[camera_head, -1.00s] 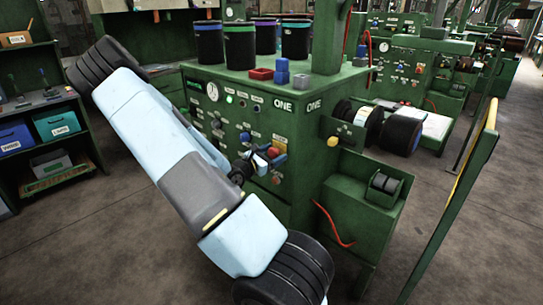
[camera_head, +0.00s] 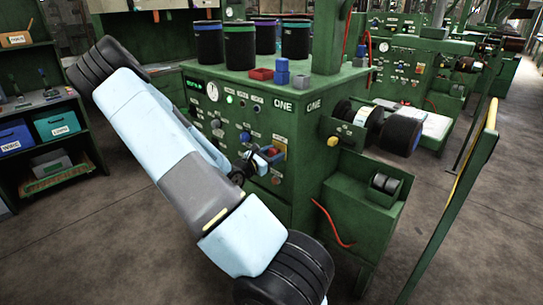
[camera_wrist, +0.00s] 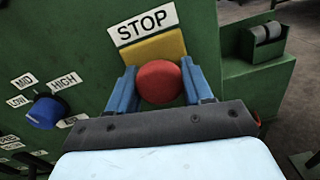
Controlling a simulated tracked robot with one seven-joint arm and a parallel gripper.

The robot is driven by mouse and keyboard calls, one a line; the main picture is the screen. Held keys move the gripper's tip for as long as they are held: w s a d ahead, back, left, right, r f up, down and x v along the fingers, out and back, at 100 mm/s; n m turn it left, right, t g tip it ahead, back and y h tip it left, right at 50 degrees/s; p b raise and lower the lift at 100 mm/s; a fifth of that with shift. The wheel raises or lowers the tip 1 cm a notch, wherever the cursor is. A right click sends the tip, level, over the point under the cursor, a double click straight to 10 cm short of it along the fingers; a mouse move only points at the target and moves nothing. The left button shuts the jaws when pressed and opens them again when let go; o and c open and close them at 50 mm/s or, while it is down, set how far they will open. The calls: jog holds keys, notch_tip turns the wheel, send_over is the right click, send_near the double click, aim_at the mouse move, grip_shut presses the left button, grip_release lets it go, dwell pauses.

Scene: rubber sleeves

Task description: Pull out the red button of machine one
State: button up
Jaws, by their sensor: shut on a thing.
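Machine one (camera_head: 300,130) is a green cabinet labelled ONE, with a front panel of knobs and buttons. The red button (camera_wrist: 159,82) is a round mushroom head on a yellow plate (camera_wrist: 153,48) under a STOP label. In the wrist view my gripper (camera_wrist: 160,84) has its two blue fingers at the left and right sides of the red button, shut on it. In the head view my gripper (camera_head: 266,156) is at the panel's lower right, and the red button (camera_head: 271,152) shows just beside the fingers.
A blue selector knob (camera_wrist: 45,111) with LOW, MID and HIGH labels is left of the button. A yellow-topped rail (camera_head: 475,165) stands at the right.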

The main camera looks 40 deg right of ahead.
grip_shut()
jog(key=shift+s+a, duration=0.1)
jog(key=shift+a, duration=0.85)
jog(key=o, duration=1.2)
grip_release()
jog(key=shift+o, duration=0.2)
jog(key=a, duration=1.3)
jog(key=shift+s+a, duration=0.3)
jog(key=shift+a, duration=0.05)
